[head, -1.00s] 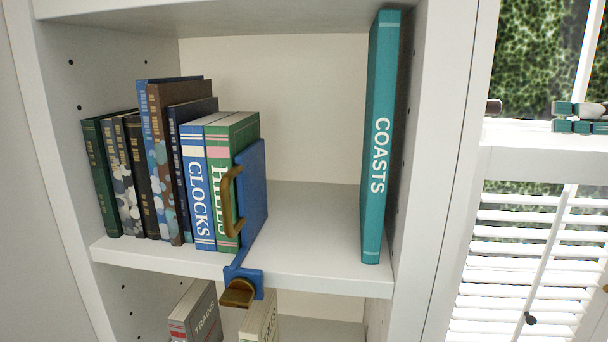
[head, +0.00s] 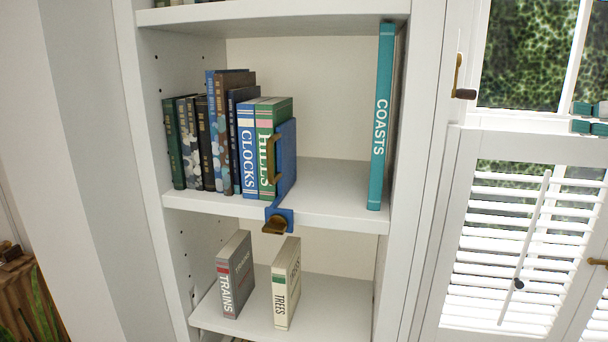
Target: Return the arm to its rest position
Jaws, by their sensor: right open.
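My right gripper (head: 584,117) shows at the right edge, in front of the window. Its two teal-tipped fingers lie one above the other with a gap between them, open and empty. It is well to the right of the bookcase and apart from the books. The rest of that arm is cut off by the frame edge. My left gripper is not in view.
A white bookcase shelf (head: 335,213) holds a row of books, a blue bookend (head: 286,160) clamped beside HILLS (head: 264,180), and COASTS (head: 381,120) upright at right. TRAINS (head: 236,270) and TREES (head: 287,285) stand below. Shutters (head: 500,260) are at right.

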